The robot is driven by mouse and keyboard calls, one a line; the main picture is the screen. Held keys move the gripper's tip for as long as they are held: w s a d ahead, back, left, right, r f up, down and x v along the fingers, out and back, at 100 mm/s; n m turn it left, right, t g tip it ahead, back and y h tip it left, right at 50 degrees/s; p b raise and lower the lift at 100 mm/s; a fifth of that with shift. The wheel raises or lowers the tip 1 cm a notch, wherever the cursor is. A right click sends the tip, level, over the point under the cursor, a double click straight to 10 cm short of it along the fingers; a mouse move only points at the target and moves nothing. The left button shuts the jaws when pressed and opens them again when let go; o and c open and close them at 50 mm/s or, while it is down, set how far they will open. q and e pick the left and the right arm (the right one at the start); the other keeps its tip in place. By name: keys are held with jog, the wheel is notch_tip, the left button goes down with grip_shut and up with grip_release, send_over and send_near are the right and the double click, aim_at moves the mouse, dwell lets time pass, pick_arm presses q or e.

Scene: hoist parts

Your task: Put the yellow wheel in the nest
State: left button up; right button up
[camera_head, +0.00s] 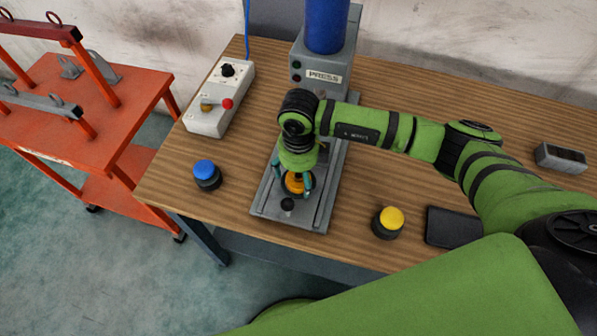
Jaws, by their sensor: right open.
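A small dark round part (287,204) shows on the plate just in front of the wheel. My left gripper is not in view.
The press (325,75) with its blue cylinder stands behind. A dark flat pad (452,228) and a grey block (560,158) lie right. An orange cart (85,100) stands left.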

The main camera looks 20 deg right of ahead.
jog(key=shift+r+b, duration=0.35)
jog(key=shift+r, duration=0.05)
notch_tip(320, 180, up, 11)
jog(key=b, duration=0.3)
jog(key=shift+r+b, duration=0.2)
jog(key=shift+b, duration=0.15)
dwell(0.5)
